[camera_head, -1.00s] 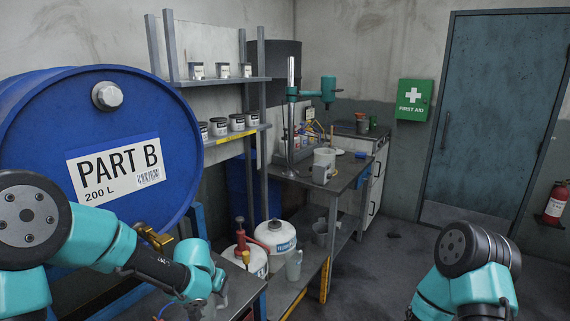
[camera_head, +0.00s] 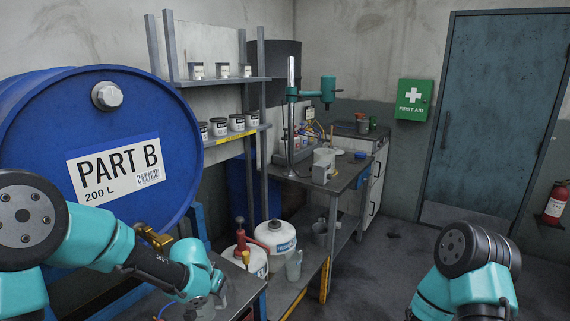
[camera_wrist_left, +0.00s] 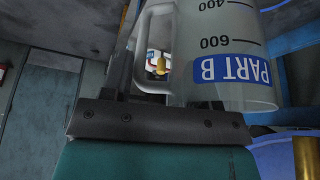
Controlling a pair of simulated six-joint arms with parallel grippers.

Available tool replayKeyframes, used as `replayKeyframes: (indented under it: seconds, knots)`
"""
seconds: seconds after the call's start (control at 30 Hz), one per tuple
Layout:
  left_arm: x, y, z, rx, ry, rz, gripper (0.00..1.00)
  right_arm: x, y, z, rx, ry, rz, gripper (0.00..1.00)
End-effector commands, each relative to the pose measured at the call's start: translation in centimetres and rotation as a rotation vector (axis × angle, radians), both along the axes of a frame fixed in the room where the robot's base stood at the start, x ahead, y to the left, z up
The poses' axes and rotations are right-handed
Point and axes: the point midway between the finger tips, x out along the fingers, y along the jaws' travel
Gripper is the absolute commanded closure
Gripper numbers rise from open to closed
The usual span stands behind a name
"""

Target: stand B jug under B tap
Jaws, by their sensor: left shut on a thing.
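The blue drum (camera_head: 165,115) marked PART B lies on its side at the left of the head view. Its brass tap (camera_head: 153,238) shows at the drum's lower edge, partly behind my left arm. My left gripper (camera_wrist_left: 150,100) is shut on the handle of the B jug (camera_wrist_left: 225,35), a clear jug with a blue PART B label. In the head view the jug is only a faint shape low by the left wrist. A brass part (camera_wrist_left: 306,155) shows at the lower right of the wrist view. Whether the jug is under the tap I cannot tell. My right gripper is out of view.
On the low bench stand two white containers (camera_head: 277,236), one with a red pump, and a clear jug (camera_head: 293,265). A workbench (camera_head: 335,182) with a teal drill stand is behind. Shelves with cans (camera_head: 237,122) are above. The floor at right is clear.

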Motion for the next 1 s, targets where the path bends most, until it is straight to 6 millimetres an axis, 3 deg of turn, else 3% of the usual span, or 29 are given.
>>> replayKeyframes:
  seconds: [0.43, 0.57, 0.67, 0.77, 1.0]
  knots:
    - [0.0, -0.1, 0.0, 0.0, 0.0, -0.002, 0.84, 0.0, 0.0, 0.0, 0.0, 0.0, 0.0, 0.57]
    - [-0.2, -1.2, 0.0, -0.001, -0.001, -0.029, 0.84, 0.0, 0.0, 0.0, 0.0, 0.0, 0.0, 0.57]
    - [-0.7, -3.5, -0.1, -0.002, 0.0, -0.083, 0.84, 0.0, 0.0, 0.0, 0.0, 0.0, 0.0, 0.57]
    - [-1.6, -7.0, -0.2, -0.005, -0.001, -0.169, 0.84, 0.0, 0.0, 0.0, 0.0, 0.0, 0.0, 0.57]
    - [-6.2, -17.5, -0.5, -0.006, 0.0, -0.45, 0.84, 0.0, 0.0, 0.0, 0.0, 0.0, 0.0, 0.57]
